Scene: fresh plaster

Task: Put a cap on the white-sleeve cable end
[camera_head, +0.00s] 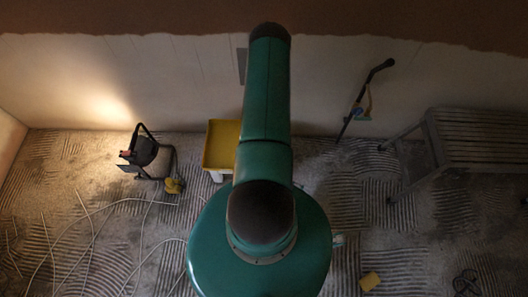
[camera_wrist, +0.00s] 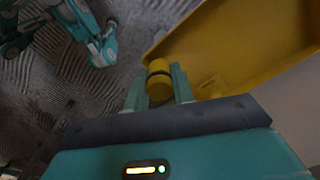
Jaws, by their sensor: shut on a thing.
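In the wrist view my gripper (camera_wrist: 160,84) is shut on a small yellow cylinder with a dark band, which looks like a cap (camera_wrist: 159,88). It is held beside the yellow tray (camera_wrist: 235,45), whose inside fills the upper right. In the head view the yellow tray (camera_head: 222,145) stands by the wall, partly behind my arm, and my gripper is hidden. Several pale cables (camera_head: 92,235) lie loosely curved over the floor at the left. I cannot tell which one has the white sleeve, and no cable end shows clearly.
A long-handled tool (camera_head: 365,98) leans on the wall. A slatted bench (camera_head: 480,140) stands right.

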